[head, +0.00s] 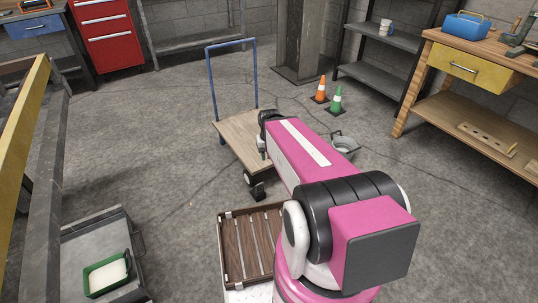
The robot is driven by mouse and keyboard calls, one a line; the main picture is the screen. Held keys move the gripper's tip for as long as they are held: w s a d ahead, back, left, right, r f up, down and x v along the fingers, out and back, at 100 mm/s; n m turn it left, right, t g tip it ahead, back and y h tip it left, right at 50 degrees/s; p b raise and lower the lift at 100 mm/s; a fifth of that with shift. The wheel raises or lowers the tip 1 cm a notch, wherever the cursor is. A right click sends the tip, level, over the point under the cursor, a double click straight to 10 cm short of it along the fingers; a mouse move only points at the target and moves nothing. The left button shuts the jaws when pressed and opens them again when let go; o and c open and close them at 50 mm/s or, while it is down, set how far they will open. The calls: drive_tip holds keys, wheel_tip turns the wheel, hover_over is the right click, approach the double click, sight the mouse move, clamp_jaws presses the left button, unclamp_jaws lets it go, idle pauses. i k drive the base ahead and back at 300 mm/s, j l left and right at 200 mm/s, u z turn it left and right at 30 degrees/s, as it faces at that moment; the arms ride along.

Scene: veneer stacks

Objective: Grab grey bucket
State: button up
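A grey bucket (347,146) stands on the floor right of the middle, just beyond my pink arm. Its rim and a handle show, but the arm hides its left and lower parts. My arm reaches away from the camera toward the flatbed cart. Its dark far end, with my gripper (263,150), is seen in front of the cart's deck, left of the bucket and apart from it. The gripper is small and mostly hidden by the arm, so its fingers cannot be made out.
A blue-handled cart (233,134) stands left of the bucket. Orange (320,90) and green (336,100) cones stand behind it. A wooden workbench (470,115) is at right. A slatted wooden tray (226,250) lies near front. Floor right of the bucket is clear.

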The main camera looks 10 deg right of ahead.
sight(346, 146)
drive_tip(key=i+l, duration=0.1)
drive_tip(key=l, duration=0.95)
drive_tip(key=i+l, duration=0.1)
drive_tip(key=l, duration=1)
drive_tip(key=i+l, duration=0.15)
drive_tip(key=l, duration=0.9)
drive_tip(key=i+l, duration=0.1)
drive_tip(key=l, duration=0.95)
drive_tip(key=u, duration=0.05)
